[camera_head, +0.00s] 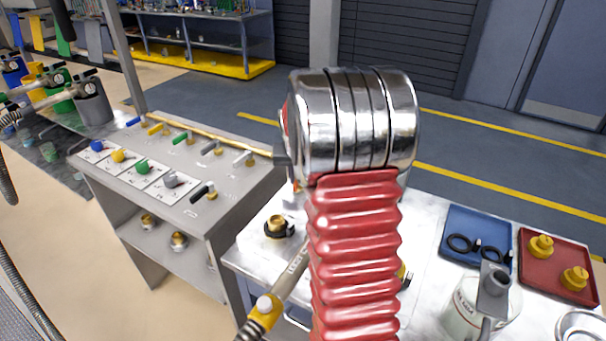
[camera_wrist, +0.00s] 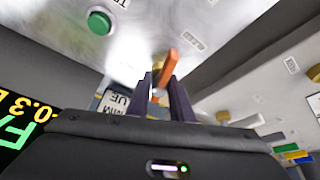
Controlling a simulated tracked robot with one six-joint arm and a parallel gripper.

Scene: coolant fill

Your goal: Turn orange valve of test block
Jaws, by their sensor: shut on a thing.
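The orange valve handle (camera_wrist: 167,68) shows in the middle of the wrist view, sticking out from a brass-coloured fitting on the pale test block (camera_wrist: 55,42). My gripper (camera_wrist: 165,88) has its two dark fingers on either side of the handle, shut on it. A green round button (camera_wrist: 99,21) is on the block's face. A dark display (camera_wrist: 20,115) with green and yellow characters is at the left. In the head view my red and chrome arm hides the gripper and most of the block; only a small bit of orange shows beside it.
In the head view, a hose nozzle with a yellow collar (camera_head: 265,308) lies left of my arm. A blue tray (camera_head: 460,222) with black rings, a red tray (camera_head: 545,290) with yellow caps and a canister (camera_head: 470,310) are at right. A grey valve bench (camera_head: 240,160) stands at left.

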